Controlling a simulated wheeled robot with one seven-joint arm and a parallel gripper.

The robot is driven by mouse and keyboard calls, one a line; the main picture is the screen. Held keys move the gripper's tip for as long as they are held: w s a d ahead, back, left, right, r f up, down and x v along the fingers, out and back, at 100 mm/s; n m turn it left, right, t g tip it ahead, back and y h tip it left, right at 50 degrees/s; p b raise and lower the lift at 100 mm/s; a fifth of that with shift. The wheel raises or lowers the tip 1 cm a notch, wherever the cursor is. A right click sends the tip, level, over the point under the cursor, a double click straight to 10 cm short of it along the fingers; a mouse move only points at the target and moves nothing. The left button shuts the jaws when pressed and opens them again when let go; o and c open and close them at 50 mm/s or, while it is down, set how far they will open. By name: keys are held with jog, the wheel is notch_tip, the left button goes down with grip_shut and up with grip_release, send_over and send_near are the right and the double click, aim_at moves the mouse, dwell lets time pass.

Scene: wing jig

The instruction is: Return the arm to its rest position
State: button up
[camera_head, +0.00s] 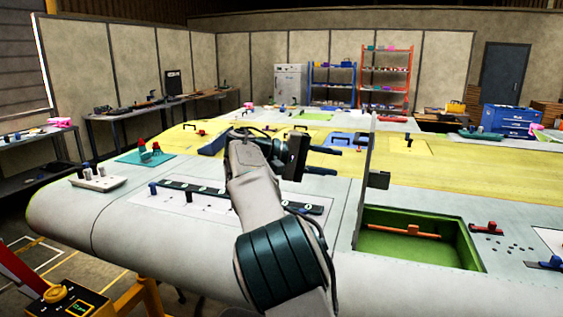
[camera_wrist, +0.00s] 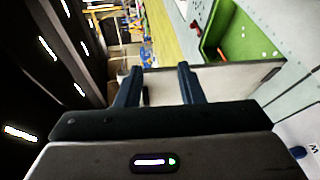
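My gripper (camera_head: 338,161) is raised over the middle of the grey wing, with its two fingers pointing right in the head view. In the wrist view the fingers (camera_wrist: 159,70) stand apart, with nothing seen gripped between them. An upright grey hatch lid (camera_head: 366,155) stands just right of the fingertips in the head view. The lid also shows behind the fingers in the wrist view (camera_wrist: 225,82). I cannot tell the exact gap between fingertips and lid. My arm hides part of the wing.
A green open bay (camera_head: 400,245) with an orange bar (camera_head: 408,231) lies right of my arm. A teal tray (camera_head: 146,157) and a white block with knobs (camera_head: 98,182) are at left.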

jog(key=s+d+f+n+y, duration=0.1)
jog(key=s+d+f+y, duration=0.7)
jog(key=s+d, duration=0.3)
jog(key=s+a+f+t+y, duration=0.1)
jog(key=s+a+f+y, duration=0.1)
jog(key=s+f, duration=0.2)
jog(key=s+a+f+m+t+y, duration=0.1)
jog(key=s+f, duration=0.4)
jog(key=s, duration=0.6)
jog(key=s+a+f+m+y, duration=0.1)
jog(key=s+a+f+y, duration=0.2)
jog(key=s, duration=0.5)
jog(key=shift+a+f+t+y, duration=0.4)
jog(key=shift+f+y, duration=0.3)
jog(key=shift+y, duration=0.2)
jog(key=shift+s, duration=0.15)
